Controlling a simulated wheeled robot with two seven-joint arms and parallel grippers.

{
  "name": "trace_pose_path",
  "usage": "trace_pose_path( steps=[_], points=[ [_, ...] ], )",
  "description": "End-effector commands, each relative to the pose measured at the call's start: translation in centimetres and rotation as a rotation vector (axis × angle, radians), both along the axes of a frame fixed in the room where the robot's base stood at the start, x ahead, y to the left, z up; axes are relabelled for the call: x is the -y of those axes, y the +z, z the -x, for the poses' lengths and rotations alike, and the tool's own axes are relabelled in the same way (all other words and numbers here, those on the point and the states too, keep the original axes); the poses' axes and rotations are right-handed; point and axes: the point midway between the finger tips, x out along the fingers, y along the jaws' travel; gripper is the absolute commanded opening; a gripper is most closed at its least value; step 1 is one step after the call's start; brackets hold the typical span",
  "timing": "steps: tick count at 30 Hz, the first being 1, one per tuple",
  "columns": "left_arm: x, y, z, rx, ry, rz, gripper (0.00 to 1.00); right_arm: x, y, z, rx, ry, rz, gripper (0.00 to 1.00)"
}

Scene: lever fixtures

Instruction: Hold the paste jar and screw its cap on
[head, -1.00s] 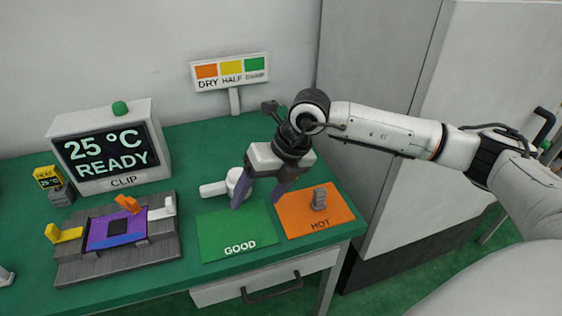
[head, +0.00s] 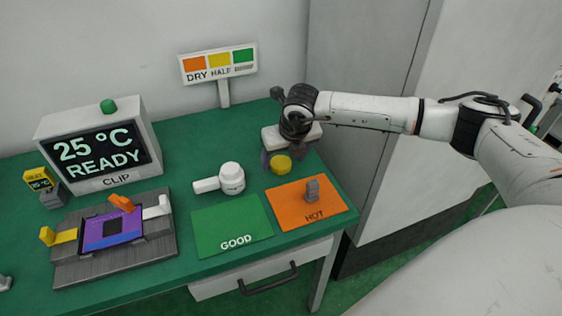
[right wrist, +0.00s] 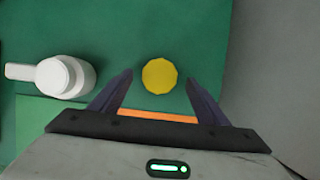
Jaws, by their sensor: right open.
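A small round yellow piece (head: 281,165) stands on the green table behind the orange HOT mat; I cannot tell whether it is the paste jar, its cap, or both. My right gripper (head: 280,158) is open above it, pointing down. In the right wrist view the yellow piece (right wrist: 160,76) lies between the two spread fingertips, with a gap on each side. The gripper partly hides it in the head view. No separate jar or loose cap is clearly seen. My left gripper is not in view.
A white round-headed object with a handle (head: 231,179) lies left of the gripper. The green GOOD mat (head: 232,226) and orange HOT mat (head: 285,205) with a grey block (head: 312,190) are in front. A grey cabinet (head: 360,130) stands close on the right.

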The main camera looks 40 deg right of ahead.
Motion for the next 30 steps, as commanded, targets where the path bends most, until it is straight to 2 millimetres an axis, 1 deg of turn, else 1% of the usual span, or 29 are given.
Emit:
trace_pose_path(
  steps=[3,10,11,12,18,26,29,30],
  points=[
    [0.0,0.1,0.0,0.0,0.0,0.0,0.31,0.1,-0.9,-0.4,0.0,0.001,0.0,0.69],
    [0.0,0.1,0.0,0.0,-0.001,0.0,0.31,0.1,-1.1,-0.4,0.001,0.001,0.0,0.69],
    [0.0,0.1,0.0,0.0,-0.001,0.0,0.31,0.1,-1.1,-0.4,0.001,0.001,0.0,0.65],
    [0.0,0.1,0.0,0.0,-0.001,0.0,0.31,0.1,-1.1,-0.4,0.001,0.001,0.0,0.59],
    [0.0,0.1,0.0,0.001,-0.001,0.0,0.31,0.1,-1.0,-0.4,0.001,0.001,0.0,0.26],
    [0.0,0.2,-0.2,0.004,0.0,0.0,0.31,0.1,-0.8,-0.4,0.001,0.001,0.0,0.26],
    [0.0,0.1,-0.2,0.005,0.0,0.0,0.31,0.1,0.1,-0.5,0.004,0.002,-0.001,0.26],
    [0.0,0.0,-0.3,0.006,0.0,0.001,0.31,0.1,0.7,-0.5,0.005,0.002,0.0,0.26]
  ],
)
